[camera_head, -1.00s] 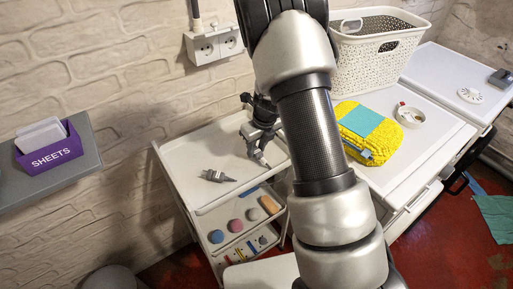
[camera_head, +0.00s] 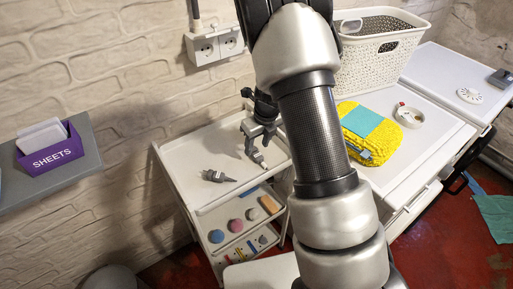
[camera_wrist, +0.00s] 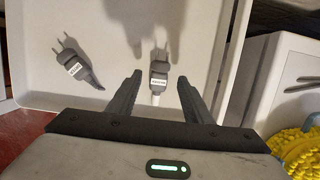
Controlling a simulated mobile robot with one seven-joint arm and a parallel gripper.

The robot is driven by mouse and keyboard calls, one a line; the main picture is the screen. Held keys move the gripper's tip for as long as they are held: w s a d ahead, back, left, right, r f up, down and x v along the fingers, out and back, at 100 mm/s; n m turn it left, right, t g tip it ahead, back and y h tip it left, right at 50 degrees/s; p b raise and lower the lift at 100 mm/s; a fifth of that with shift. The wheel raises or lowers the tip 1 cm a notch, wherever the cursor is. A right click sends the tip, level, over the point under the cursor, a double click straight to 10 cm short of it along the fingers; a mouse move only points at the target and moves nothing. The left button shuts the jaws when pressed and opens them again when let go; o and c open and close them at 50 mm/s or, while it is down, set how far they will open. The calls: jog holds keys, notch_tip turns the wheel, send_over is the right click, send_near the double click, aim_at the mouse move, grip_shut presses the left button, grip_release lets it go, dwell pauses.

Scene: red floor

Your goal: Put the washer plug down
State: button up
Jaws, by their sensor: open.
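Two dark grey plugs with white labels lie on the top tray of the white cart (camera_head: 190,160). In the wrist view, one plug (camera_wrist: 159,69) lies straight ahead between my fingertips, prongs pointing away, with a white cord end toward me. The other plug (camera_wrist: 77,67) lies tilted to the left; it also shows in the head view (camera_head: 217,176). The labels are too small to read surely, so I cannot tell which is the washer plug. My gripper (camera_wrist: 159,79) is open over the tray, with a gap on each side of the middle plug. It also shows in the head view (camera_head: 258,156).
Lower cart shelves hold coloured round items (camera_head: 235,225). To the right, a white machine top carries a yellow cloth (camera_head: 383,145), a small bowl (camera_head: 411,117) and a white basket (camera_head: 372,72). A double wall socket (camera_head: 216,47) is above the cart. The tray's left part is free.

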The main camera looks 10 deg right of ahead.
jog(key=a+p+v, duration=0.1)
jog(key=p+v, duration=0.1)
jog(key=v, duration=0.8)
notch_tip(320, 180, up, 8)
jog(key=n+y, duration=0.1)
jog(key=n, duration=0.5)
send_over(261, 161)
jog(key=s+a, duration=0.2)
jog(key=s, duration=0.2)
jog(key=s+r+n+t+h, duration=0.1)
jog(key=s+r+n, duration=0.6)
jog(key=s+n, duration=0.4)
jog(key=s+r+n+t+h, duration=0.1)
jog(key=s+r+n+t, duration=0.1)
jog(key=s+r+n, duration=0.4)
jog(key=s+d+n, duration=0.1)
jog(key=s+n, duration=0.4)
jog(key=n, duration=0.3)
jog(key=shift+r+n, duration=0.3)
jog(key=shift+r, duration=0.1)
notch_tip(261, 161, up, 7)
jog(key=p, duration=0.6)
jog(key=shift+f, duration=0.15)
